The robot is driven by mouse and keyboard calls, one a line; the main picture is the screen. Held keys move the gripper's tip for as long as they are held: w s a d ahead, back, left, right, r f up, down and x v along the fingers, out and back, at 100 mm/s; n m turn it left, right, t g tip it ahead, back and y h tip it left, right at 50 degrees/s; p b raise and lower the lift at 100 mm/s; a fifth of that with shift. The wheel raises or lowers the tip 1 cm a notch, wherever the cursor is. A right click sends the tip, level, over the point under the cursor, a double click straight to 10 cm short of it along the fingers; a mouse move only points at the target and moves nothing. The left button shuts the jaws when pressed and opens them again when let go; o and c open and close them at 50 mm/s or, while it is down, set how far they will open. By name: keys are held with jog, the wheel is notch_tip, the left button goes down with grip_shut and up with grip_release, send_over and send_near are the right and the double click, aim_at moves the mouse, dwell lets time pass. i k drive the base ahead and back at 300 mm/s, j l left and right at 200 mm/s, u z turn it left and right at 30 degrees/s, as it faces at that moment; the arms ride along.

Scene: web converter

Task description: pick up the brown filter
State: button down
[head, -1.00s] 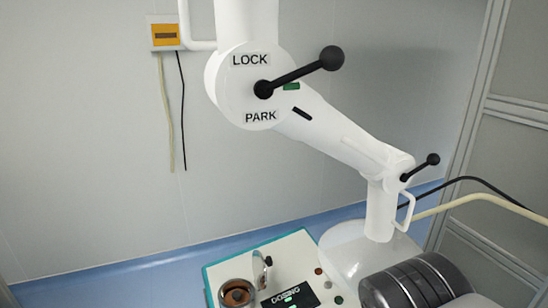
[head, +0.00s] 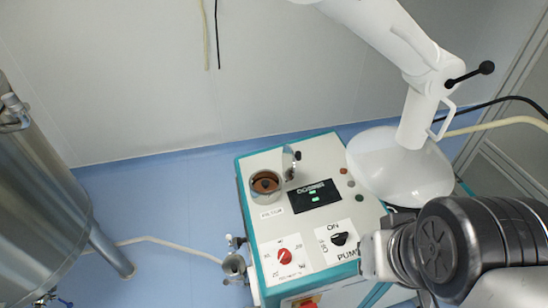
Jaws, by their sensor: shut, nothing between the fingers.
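The brown filter (head: 266,183) sits inside a round metal holder (head: 264,196) on the top panel of the dosing machine, in the head view. The holder's hinged lid (head: 290,163) stands open at its right. Part of my dark arm shows at the lower right, over the machine's right front corner and well apart from the filter. My gripper's fingers do not show.
The machine top (head: 322,180) carries a lit display (head: 314,196), a red knob (head: 285,257) and a black pump knob (head: 338,239). A white extraction hood (head: 400,165) hangs at the right. A steel tank (head: 40,200) stands left. The space above the filter looks clear.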

aim_at(264, 185)
jog(key=l+u, duration=0.75)
jog(key=l, duration=0.2)
jog(key=k+l+u, duration=0.15)
jog(key=l+u, duration=0.25)
jog(key=k+l+u, duration=0.15)
jog(key=l+u, duration=0.2)
jog(key=k+l, duration=0.1)
jog(key=l, duration=0.45)
jog(key=k, duration=0.05)
